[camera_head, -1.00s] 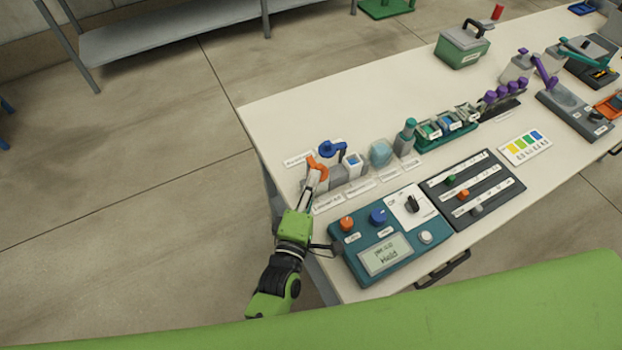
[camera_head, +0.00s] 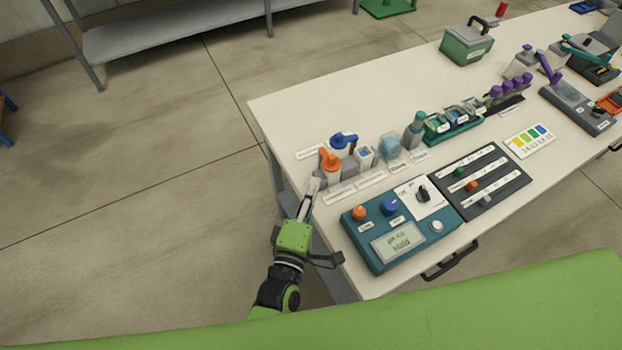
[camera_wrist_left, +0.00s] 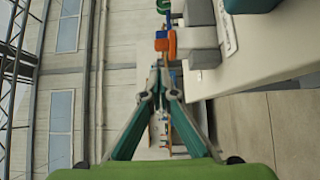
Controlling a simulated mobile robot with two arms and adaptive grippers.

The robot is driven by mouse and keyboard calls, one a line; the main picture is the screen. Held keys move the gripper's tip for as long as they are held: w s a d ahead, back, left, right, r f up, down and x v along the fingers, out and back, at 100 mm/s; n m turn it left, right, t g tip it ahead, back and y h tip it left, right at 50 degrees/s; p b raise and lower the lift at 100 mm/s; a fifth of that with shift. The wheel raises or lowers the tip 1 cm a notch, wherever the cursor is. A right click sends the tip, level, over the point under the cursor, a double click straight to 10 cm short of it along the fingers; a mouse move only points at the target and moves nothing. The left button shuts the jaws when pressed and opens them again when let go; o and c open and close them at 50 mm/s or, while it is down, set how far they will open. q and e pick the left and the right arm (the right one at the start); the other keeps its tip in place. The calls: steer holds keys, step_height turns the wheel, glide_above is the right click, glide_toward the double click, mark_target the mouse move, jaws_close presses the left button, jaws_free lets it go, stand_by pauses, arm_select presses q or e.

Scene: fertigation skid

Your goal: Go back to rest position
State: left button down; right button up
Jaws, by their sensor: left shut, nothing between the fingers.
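My left gripper (camera_head: 313,187) is shut and empty at the left end of the white table (camera_head: 300,112). Its fingertips are just in front of the orange-handled valve (camera_head: 330,161) and look apart from it. In the left wrist view, the fingers of the left gripper (camera_wrist_left: 159,68) come together at the tips with nothing between them. The orange handle (camera_wrist_left: 172,44) shows just beyond the tips there. My right gripper is in neither view.
A teal control panel (camera_head: 381,250) with knobs lies right of my left gripper. A blue-handled valve (camera_head: 343,140) stands behind the orange one. A dark slider panel (camera_head: 509,181) and a green cooler box (camera_head: 467,46) are further right. Open floor lies left of the table.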

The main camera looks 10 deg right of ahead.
arm_select(q)
steer(key=s, duration=0.1)
steer(key=s+d, duration=0.1)
steer(key=shift+s+d+f+b, duration=0.15)
steer(key=shift+s+f+b, duration=0.15)
steer(key=shift+s, duration=0.1)
steer(key=s, duration=0.4)
steer(key=shift+r+b, duration=0.2)
steer(key=shift+b, duration=0.1)
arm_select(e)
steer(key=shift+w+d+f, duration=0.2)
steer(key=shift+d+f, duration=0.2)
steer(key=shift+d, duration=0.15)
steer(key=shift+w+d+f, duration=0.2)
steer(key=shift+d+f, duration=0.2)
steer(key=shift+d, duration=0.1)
arm_select(q)
steer(key=shift+w, duration=0.1)
